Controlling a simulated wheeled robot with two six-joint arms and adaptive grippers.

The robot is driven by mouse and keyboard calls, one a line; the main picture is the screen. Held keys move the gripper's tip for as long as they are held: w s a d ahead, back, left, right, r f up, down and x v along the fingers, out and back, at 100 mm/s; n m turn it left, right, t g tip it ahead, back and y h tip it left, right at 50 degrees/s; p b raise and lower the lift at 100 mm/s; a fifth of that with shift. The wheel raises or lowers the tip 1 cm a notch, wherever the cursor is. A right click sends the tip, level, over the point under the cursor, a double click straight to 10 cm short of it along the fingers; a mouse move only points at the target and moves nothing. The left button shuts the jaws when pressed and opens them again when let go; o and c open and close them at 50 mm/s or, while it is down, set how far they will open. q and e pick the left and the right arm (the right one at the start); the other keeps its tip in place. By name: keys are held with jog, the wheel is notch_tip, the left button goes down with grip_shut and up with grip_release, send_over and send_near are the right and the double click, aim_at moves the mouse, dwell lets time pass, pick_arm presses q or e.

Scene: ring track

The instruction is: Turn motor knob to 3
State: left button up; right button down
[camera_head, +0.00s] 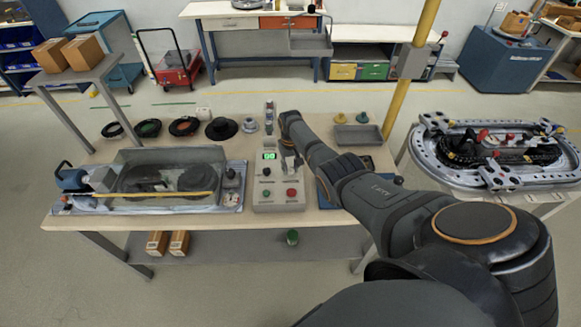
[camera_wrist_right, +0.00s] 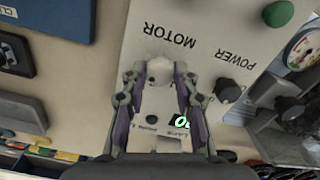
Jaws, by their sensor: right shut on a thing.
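The grey control box (camera_head: 280,207) stands on the table in front of me, with a green display (camera_head: 269,155) and a red button (camera_head: 291,193). My right gripper (camera_wrist_right: 159,78) comes down on the box's upper right part. In the right wrist view its two fingers are closed on the sides of a pale motor knob (camera_wrist_right: 159,66), beside the upside-down MOTOR lettering. The fingers partly hide the knob, and I cannot read its setting. A black power knob (camera_wrist_right: 227,90) sits beside the gripper. The lit display (camera_wrist_right: 183,121) seems to read 00. My left gripper is not in view.
A clear-covered machine (camera_head: 168,183) stands left of the box. Several dark round parts (camera_head: 184,126) line the table's back edge. A grey tray (camera_head: 358,136) lies at the back right. A ring track (camera_head: 490,152) is on another table at right, beyond a yellow post (camera_head: 408,70).

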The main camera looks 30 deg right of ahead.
aim_at(291, 169)
jog(key=c, duration=1)
grip_release()
jog(key=shift+r, duration=0.1)
notch_tip(291, 169, up, 12)
jog(key=shift+f, duration=0.1)
